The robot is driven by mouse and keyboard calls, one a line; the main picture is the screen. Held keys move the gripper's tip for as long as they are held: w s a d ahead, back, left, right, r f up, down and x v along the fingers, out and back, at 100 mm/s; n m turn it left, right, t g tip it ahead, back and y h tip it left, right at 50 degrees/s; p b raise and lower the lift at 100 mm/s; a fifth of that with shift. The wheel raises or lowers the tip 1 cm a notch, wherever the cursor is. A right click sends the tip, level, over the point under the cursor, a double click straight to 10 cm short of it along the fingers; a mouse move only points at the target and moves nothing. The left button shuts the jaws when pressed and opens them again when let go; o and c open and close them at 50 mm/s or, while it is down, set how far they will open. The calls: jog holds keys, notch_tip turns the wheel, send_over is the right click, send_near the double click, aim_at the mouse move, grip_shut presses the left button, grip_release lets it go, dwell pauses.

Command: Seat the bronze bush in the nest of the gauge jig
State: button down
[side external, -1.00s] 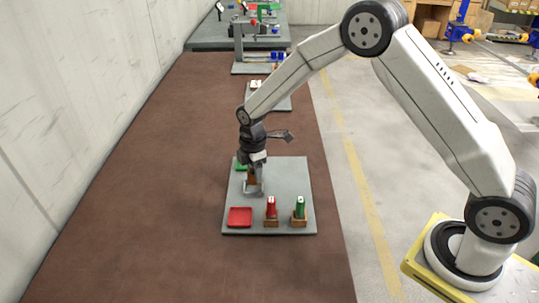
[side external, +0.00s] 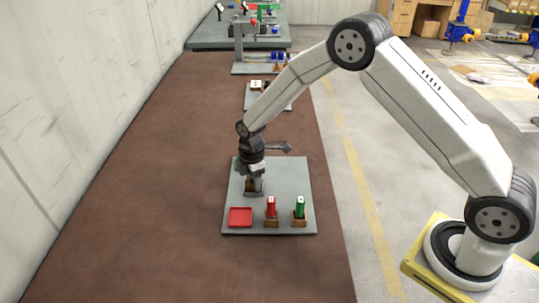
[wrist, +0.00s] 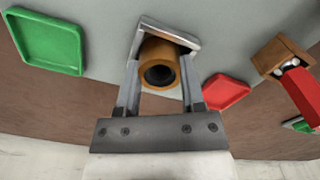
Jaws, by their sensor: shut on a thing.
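The bronze bush (wrist: 160,68) is a short orange-brown ring with a dark bore, held between the two fingers of my gripper (wrist: 158,88) in the wrist view. My gripper is shut on it. The grey squared frame of the gauge jig's nest (wrist: 170,34) shows just beyond and around the bush's far side. I cannot tell whether the bush touches it or sits fully in it. In the side view, my gripper (side external: 254,184) is low over the grey plate at the jig, and it hides most of the bush and the nest.
A red tray (side external: 240,217) lies on the grey plate (side external: 290,175). Red (side external: 271,207) and green (side external: 300,207) pieces stand in wooden holders at its front. A green tray (wrist: 48,42) shows in the wrist view. The plate's right rear is clear.

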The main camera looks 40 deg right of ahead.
jog(key=shift+f, duration=0.1)
jog(key=shift+c, duration=1)
grip_release()
notch_tip(320, 180, up, 12)
jog(key=shift+s, duration=0.1)
jog(key=s+d+m+t, duration=0.1)
jog(key=s+d+m, duration=0.1)
jog(key=s+m, duration=0.5)
jog(key=s+d+r+m+t, duration=0.1)
jog(key=s+d+m, duration=0.1)
jog(key=s+m, duration=0.6)
jog(key=shift+s+d+t, duration=0.3)
jog(key=shift+s, duration=3.15)
